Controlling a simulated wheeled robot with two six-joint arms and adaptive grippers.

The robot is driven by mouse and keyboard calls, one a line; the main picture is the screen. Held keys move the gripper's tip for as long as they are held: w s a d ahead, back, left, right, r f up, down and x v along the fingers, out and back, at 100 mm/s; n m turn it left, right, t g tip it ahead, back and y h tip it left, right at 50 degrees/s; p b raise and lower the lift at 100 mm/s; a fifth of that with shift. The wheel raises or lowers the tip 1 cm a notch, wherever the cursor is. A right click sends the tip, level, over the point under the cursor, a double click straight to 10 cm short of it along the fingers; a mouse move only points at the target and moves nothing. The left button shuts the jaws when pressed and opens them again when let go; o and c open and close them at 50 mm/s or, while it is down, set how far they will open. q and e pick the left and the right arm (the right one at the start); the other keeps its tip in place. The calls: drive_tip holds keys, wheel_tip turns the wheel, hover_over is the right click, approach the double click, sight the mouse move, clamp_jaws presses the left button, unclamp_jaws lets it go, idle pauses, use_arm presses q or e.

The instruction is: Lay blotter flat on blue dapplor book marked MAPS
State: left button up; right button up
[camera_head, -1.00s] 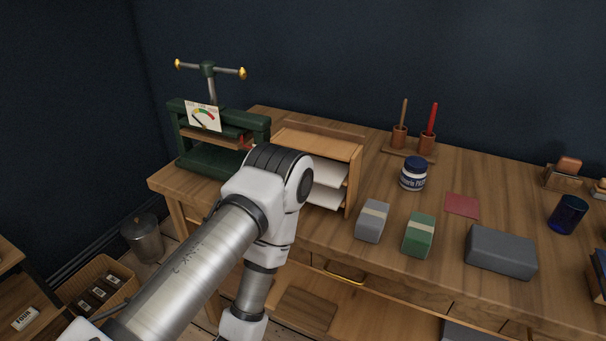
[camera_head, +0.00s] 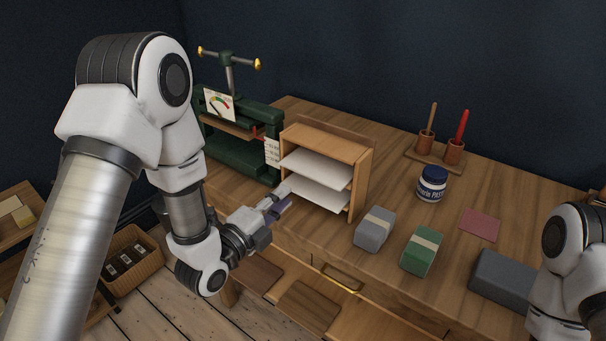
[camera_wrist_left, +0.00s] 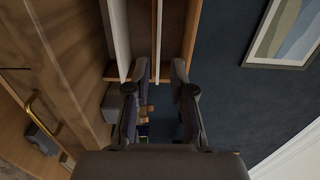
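White sheets, likely the blotters, lie in a small wooden rack (camera_head: 359,187): an upper sheet (camera_head: 318,167) and a lower sheet (camera_head: 320,192). My left gripper (camera_head: 281,200) is at the open front of this rack, close to the sheets' near edges. In the left wrist view its fingers (camera_wrist_left: 162,90) are spread apart and empty. There one sheet (camera_wrist_left: 158,40) shows edge-on ahead of the finger gap, and the other sheet (camera_wrist_left: 120,40) shows to its left. I cannot make out a blue book marked MAPS. My right gripper is out of view.
A green press (camera_head: 240,150) stands left of the rack. Right of it are a grey block (camera_head: 375,230), a green block (camera_head: 422,250), a paste jar (camera_head: 432,184), a red square (camera_head: 479,224) and a dark grey block (camera_head: 503,279). A drawer handle (camera_head: 341,279) is below.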

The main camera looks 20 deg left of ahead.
sight(308, 177)
use_arm(q)
drive_tip(key=shift+x, duration=4.35)
drive_tip(key=shift+d, duration=0.1)
clamp_jaws()
drive_tip(key=s+a+r+p, duration=0.2)
drive_tip(key=s+r+p, duration=0.1)
drive_tip(key=s+p, duration=0.2)
drive_tip(key=s+a+r+p, duration=0.2)
drive_tip(key=s+r+p, duration=0.2)
drive_tip(key=s, duration=0.4)
drive_tip(key=shift+s+a+r+p, duration=0.2)
drive_tip(key=shift+a+p, duration=0.05)
drive_tip(key=shift+p, duration=0.35)
